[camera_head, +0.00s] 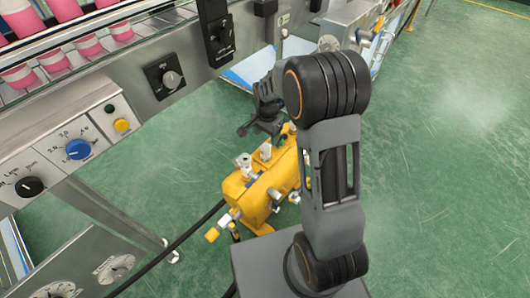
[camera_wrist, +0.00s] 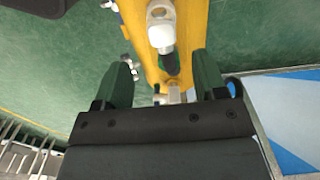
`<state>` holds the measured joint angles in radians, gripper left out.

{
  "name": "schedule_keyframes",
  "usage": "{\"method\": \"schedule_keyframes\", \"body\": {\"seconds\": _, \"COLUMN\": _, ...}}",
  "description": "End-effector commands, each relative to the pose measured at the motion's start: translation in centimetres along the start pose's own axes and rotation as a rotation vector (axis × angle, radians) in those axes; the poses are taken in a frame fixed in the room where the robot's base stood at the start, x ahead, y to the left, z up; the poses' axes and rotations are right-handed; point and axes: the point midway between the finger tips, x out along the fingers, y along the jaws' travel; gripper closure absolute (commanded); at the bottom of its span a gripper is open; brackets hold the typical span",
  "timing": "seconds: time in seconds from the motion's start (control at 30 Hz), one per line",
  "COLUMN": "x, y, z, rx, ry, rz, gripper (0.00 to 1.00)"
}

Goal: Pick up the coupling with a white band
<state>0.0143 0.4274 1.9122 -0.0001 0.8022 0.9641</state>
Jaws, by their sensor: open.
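My gripper (camera_wrist: 164,80) is open, its two dark green fingers spread on either side of a narrow part of the yellow unit (camera_wrist: 199,22). In the head view my gripper (camera_head: 264,125) hangs just above that yellow unit (camera_head: 236,187). A coupling with a broad white band and a metal loop end (camera_wrist: 161,33) sits on the unit, beyond the fingertips in the wrist view. A dark stem shows below it. A second pale fitting (camera_wrist: 174,95) is between the fingers near the palm, partly hidden. I cannot tell whether anything touches the fingers.
In the head view a machine panel with a blue knob (camera_head: 78,149) and a conveyor of pink cups (camera_head: 88,45) stand at left. A black hose (camera_head: 185,237) runs from the unit. Small metal fittings (camera_wrist: 130,66) stick out at its side. Green floor is clear at right.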

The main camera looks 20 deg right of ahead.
Motion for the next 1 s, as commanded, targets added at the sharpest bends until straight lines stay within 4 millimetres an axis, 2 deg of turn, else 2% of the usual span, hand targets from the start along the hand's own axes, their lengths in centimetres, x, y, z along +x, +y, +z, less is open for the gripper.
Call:
{"method": "schedule_keyframes", "body": {"seconds": 0.03, "x": 0.9, "y": 0.0, "z": 0.0, "rx": 0.0, "ry": -0.001, "rz": 0.002, "gripper": 0.35}}
{"method": "schedule_keyframes", "body": {"seconds": 0.1, "x": 1.6, "y": 0.0, "z": 0.0, "rx": -0.001, "ry": -0.001, "rz": 0.001, "gripper": 0.35}}
{"method": "schedule_keyframes", "body": {"seconds": 0.43, "x": 3.0, "y": -0.1, "z": 0.0, "rx": -0.001, "ry": -0.001, "rz": 0.001, "gripper": 0.35}}
{"method": "schedule_keyframes", "body": {"seconds": 0.73, "x": 7.0, "y": -0.2, "z": 0.1, "rx": -0.001, "ry": -0.001, "rz": 0.001, "gripper": 0.35}}
{"method": "schedule_keyframes", "body": {"seconds": 1.0, "x": 7.3, "y": -0.3, "z": 0.1, "rx": -0.001, "ry": 0.0, "rz": 0.0, "gripper": 0.35}}
